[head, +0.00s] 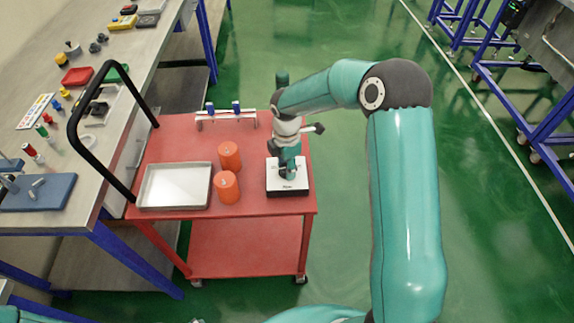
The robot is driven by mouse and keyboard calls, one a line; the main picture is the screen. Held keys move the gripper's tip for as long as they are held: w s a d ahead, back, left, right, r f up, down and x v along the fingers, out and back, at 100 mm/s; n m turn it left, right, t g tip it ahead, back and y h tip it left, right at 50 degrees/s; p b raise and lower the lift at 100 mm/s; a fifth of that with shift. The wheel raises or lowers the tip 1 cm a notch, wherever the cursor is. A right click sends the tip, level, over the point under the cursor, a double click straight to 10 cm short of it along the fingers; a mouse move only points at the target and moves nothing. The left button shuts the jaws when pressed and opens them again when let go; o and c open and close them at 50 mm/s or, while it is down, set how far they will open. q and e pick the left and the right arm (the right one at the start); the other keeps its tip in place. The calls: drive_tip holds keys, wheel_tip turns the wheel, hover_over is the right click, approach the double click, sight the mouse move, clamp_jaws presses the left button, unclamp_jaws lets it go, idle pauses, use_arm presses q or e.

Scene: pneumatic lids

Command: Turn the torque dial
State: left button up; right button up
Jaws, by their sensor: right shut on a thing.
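A small white box with a dark front edge (287,189) sits at the right end of the red cart's top. My right gripper (288,173) points down onto the top of this box from above. Its fingers are shut on what appears to be the torque dial, which they hide. The dial's setting cannot be read. My left gripper is not in view.
The red cart (268,204) also carries two orange cylinders (229,155), a metal tray (142,196), and a rack (225,118) with blue-topped parts. A black handle (74,133) rises at its left. A cluttered workbench (60,146) stands left.

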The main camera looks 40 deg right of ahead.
drive_tip(key=shift+c, duration=0.7)
drive_tip(key=shift+m, duration=0.3)
drive_tip(key=m+b, duration=0.3)
drive_tip(key=m, duration=0.1)
drive_tip(key=shift+f, duration=0.1)
drive_tip(key=m+b, duration=0.3)
drive_tip(key=m, duration=0.3)
drive_tip(key=shift+w+d+m, duration=0.1)
drive_tip(key=shift+m, duration=0.2)
drive_tip(key=m+b, duration=0.2)
drive_tip(key=m, duration=0.4)
drive_tip(key=shift+b, duration=0.3)
drive_tip(key=m+b, duration=0.1)
drive_tip(key=m, duration=0.2)
drive_tip(key=shift+m, duration=0.4)
drive_tip(key=shift+r+m+b, duration=0.2)
drive_tip(key=shift+m+b, duration=0.15)
drive_tip(key=shift+m, duration=1.05)
